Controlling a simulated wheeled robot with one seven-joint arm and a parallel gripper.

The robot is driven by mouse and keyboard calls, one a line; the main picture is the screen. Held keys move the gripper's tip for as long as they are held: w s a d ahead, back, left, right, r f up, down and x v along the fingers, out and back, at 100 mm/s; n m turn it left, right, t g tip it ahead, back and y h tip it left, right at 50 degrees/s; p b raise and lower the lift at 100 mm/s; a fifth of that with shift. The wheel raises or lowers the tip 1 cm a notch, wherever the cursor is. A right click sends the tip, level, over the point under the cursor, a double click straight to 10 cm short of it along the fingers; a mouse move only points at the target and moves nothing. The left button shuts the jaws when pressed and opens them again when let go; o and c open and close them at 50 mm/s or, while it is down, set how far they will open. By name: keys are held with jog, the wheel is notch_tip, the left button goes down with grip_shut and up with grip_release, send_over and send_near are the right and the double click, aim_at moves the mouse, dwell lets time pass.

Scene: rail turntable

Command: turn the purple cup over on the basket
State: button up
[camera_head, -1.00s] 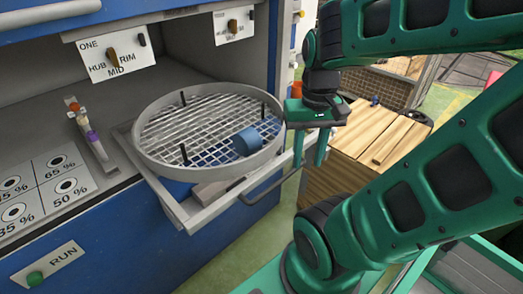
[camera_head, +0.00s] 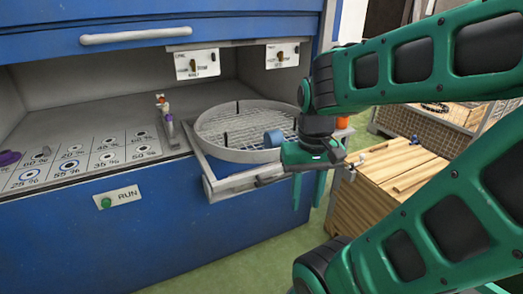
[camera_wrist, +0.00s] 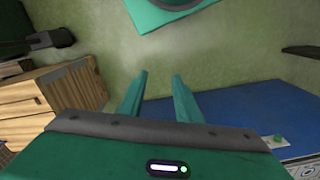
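A purple object (camera_head: 8,158), probably the purple cup, sits on the panel at the far left of the head view, partly cut off by the picture edge. I cannot tell which way up it is. The round wire-mesh basket (camera_head: 222,152) with a grey rim rests on a pulled-out tray. A blue cup (camera_head: 273,138) lies on its side in the basket. My gripper (camera_head: 308,190) points down at the basket's right front, beside the tray, empty and open. In the wrist view its two fingers (camera_wrist: 158,98) are apart above green floor, with nothing between them.
The tray's grey front edge and handle (camera_head: 250,180) stick out close to my gripper. A small upright lever (camera_head: 166,120) stands left of the basket. The panel has ringed percent marks. A wooden crate (camera_head: 400,170) stands at the right. The floor in front is clear.

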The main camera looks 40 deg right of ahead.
jog(key=shift+s+a, duration=0.1)
jog(key=shift+a, duration=0.15)
